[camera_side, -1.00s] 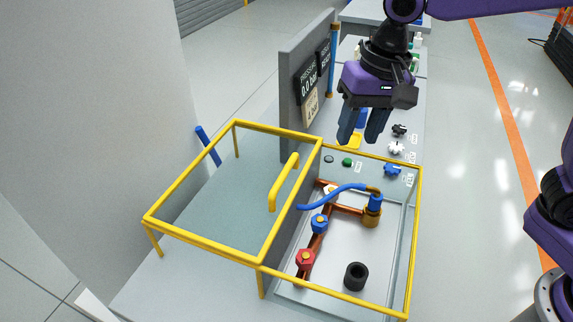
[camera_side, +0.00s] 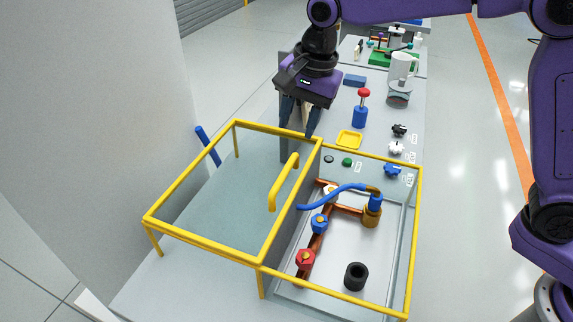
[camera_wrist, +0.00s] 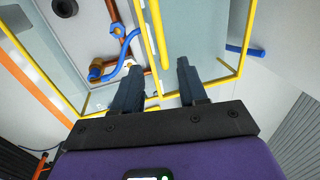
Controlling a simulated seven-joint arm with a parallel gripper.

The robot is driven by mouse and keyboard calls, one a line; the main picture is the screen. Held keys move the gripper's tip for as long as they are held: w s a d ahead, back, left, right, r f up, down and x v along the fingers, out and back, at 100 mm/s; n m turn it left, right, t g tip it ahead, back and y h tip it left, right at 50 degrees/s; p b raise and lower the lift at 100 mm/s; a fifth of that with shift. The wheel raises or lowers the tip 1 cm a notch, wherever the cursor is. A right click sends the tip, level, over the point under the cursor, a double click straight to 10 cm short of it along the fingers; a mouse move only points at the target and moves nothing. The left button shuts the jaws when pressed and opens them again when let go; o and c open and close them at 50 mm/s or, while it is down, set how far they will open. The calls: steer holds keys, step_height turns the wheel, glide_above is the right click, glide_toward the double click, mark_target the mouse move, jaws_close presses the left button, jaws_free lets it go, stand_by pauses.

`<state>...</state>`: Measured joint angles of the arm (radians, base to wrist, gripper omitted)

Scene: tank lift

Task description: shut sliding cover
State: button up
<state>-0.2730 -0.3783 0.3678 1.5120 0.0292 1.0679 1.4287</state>
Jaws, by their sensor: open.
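The sliding cover (camera_side: 215,215) is a clear panel in a yellow frame. In the side view it lies to the left of the tank, which is uncovered on the right. Its yellow bar handle (camera_side: 283,183) stands near the cover's right edge; in the wrist view the handle (camera_wrist: 161,35) runs up and down above the gap between my fingers. My gripper (camera_side: 299,122) is open and empty, above the far end of the cover frame and apart from the handle. Both fingers (camera_wrist: 156,82) show in the wrist view.
The tank's yellow frame (camera_side: 415,240) surrounds copper pipes, a blue hose (camera_side: 335,192), red and blue valves and a black ring (camera_side: 356,276). Behind it are knobs, a yellow tray (camera_side: 349,140) and a red-topped blue post (camera_side: 361,110). A grey panel stands behind my gripper.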

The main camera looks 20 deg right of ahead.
mark_target(285, 172)
steer(key=f, duration=0.4)
steer(key=w+a+f, duration=0.1)
steer(key=f, duration=0.7)
steer(key=shift+w+a, duration=0.35)
jaws_close()
